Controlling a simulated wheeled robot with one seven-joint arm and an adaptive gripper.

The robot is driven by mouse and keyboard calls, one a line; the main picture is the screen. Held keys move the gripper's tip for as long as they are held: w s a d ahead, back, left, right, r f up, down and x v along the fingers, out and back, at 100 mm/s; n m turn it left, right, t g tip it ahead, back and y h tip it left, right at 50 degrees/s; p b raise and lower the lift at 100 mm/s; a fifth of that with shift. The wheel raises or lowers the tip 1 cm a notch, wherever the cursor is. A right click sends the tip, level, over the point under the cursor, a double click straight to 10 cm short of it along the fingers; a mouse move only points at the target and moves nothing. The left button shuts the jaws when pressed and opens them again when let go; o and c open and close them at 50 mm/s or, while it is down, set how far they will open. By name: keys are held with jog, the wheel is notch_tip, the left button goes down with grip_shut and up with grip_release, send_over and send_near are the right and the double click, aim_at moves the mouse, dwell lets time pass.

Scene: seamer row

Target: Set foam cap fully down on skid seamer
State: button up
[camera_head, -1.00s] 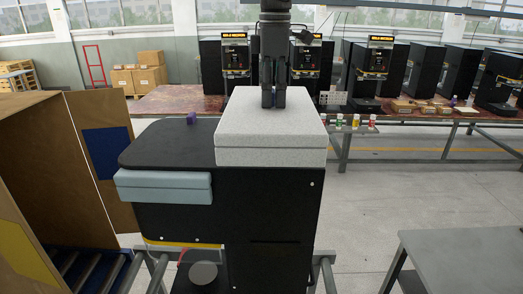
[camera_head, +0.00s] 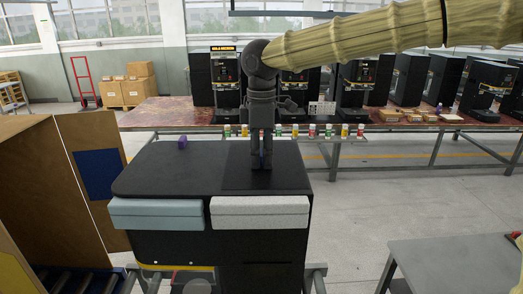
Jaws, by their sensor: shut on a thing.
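The skid seamer (camera_head: 150,168) is a large black box with a flat top. The light-grey speckled foam cap (camera_head: 260,212) shows as a band along the front right of its upper edge. It looks level with the blue-grey foam piece (camera_head: 159,213) on the front left. Black surface shows behind the cap's band, so the rest of the cap is hidden. My gripper (camera_head: 261,164) points straight down over the right part of the top, shut on a small bluish tab of the cap, mostly hidden between the fingers. The fingertips are at the black surface.
A small purple tab (camera_head: 183,142) stands on the seamer's left top. A brown open carton (camera_head: 35,180) is close on the left. A grey table (camera_head: 460,262) is at the lower right. Behind is a long bench (camera_head: 165,112) with black machines. Floor right of the seamer is clear.

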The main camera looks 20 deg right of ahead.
jog(key=shift+w+f, duration=0.25)
jog(key=shift+f, duration=0.1)
jog(key=shift+s, duration=0.25)
jog(key=o, duration=1)
jog(key=shift+w+f, duration=0.1)
jog(key=shift+w, duration=0.05)
notch_tip(320, 180, up, 12)
jog(key=b, duration=0.4)
jog(key=shift+r, duration=0.25)
